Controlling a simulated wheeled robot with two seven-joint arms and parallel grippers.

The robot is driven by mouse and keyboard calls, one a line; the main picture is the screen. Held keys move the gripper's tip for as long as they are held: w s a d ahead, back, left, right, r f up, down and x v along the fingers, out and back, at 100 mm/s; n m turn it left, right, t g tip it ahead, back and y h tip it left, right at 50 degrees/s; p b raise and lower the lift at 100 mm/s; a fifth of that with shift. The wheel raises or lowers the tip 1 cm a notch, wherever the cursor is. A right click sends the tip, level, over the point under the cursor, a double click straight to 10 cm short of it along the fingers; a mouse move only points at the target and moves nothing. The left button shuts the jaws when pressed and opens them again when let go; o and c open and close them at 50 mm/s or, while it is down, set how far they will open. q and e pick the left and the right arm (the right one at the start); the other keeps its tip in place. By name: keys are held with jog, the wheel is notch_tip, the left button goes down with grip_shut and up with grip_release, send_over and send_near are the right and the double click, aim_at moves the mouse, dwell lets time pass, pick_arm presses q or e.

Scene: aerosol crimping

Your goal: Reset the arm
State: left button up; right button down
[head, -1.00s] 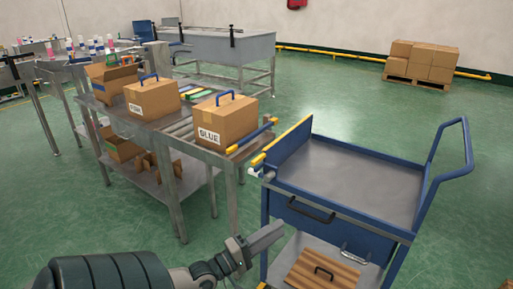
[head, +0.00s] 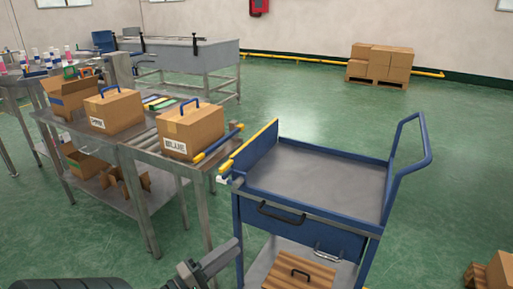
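My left gripper (head: 222,256) shows at the bottom edge of the head view, left of the blue cart's near leg. It is seen nearly edge-on and looks dark, so whether its fingers are apart is unclear. No object shows in it. Part of my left arm (head: 70,284) shows at the bottom left, mostly cut off by the frame. My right gripper is not in view.
The blue cart (head: 320,180) has an empty top tray and a wooden box (head: 300,274) below. A steel table (head: 145,148) on the left holds cardboard boxes with blue handles (head: 193,130). Stacked cartons (head: 380,64) stand far back. Green floor is open behind the cart.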

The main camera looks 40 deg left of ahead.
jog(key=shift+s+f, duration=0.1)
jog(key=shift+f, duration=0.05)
